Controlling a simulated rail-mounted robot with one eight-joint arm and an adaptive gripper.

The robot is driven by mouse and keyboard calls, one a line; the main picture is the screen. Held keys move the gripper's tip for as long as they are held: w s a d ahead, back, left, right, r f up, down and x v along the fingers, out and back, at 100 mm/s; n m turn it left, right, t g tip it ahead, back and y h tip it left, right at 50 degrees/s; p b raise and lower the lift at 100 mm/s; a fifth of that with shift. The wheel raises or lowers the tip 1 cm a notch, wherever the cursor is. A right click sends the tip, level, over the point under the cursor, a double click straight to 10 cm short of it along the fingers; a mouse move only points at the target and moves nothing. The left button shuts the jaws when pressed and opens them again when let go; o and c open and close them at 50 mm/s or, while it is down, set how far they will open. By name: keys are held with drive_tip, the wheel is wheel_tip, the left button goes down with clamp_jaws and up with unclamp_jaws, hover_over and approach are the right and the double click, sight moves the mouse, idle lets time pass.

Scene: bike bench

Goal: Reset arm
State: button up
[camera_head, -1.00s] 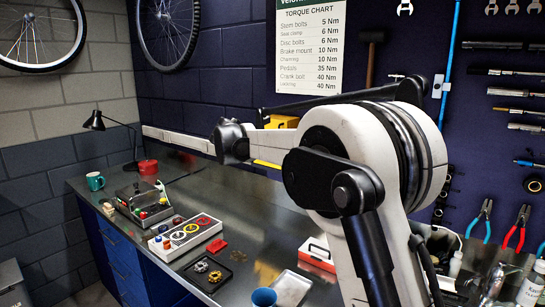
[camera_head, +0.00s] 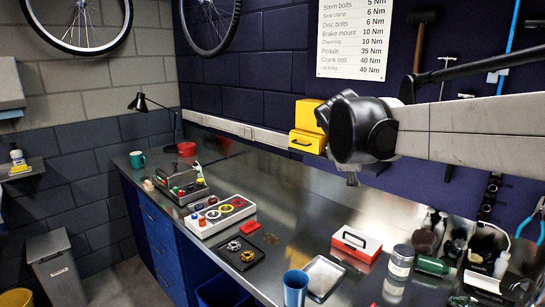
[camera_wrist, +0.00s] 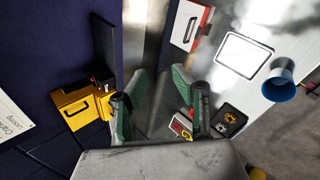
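My arm reaches in from the right in the head view, its pale link nearly level and ending in a dark joint above the back of the bench. My gripper hangs below that joint and is mostly hidden there. In the wrist view my gripper (camera_wrist: 161,84) shows two green-padded fingers spread apart with nothing between them, so it is open and empty. The metal workbench (camera_head: 285,220) lies below it.
A yellow box (camera_head: 307,127) is beside my wrist joint near the wall. Several bottles stand at right.

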drive_tip(key=s+f+m+y+b, duration=0.1)
drive_tip(key=s+f+m, duration=0.5)
drive_tip(key=s, duration=0.8)
drive_tip(key=s+f+m+y+b, duration=0.2)
drive_tip(key=s+f+m, duration=0.5)
drive_tip(key=s+f, duration=0.4)
drive_tip(key=s+y, duration=0.1)
drive_tip(key=s, duration=0.3)
drive_tip(key=shift+a+f+m+y, duration=0.3)
drive_tip(key=shift+a+f, duration=0.05)
drive_tip(key=shift+a, duration=0.05)
